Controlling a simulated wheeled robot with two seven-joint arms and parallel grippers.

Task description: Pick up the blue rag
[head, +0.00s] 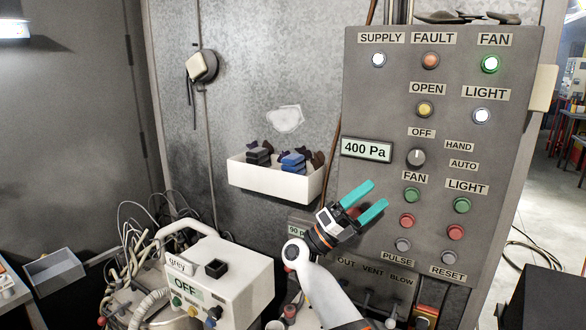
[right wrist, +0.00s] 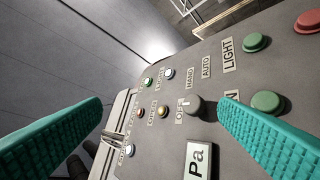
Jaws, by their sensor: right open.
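The blue rag (head: 293,161) lies folded in a white wall bin (head: 275,183), on the right side of the bin, next to dark rags (head: 259,153) on the left. Dark cloth also shows behind and right of it. My right gripper (head: 364,202) has teal fingers, is open and empty, and is right of and below the bin, in front of the control panel. In the right wrist view its two fingers (right wrist: 160,135) are spread apart with the panel between and beyond them. The blue rag cannot be made out there. My left gripper is not in view.
The grey control panel (head: 440,240) with buttons, lamps and a 400 Pa display (head: 367,149) stands right of the bin, close to my right gripper. A white machine marked OFF (head: 225,275) with hoses and wires stands below the bin. An open grey box (head: 55,272) is at lower left.

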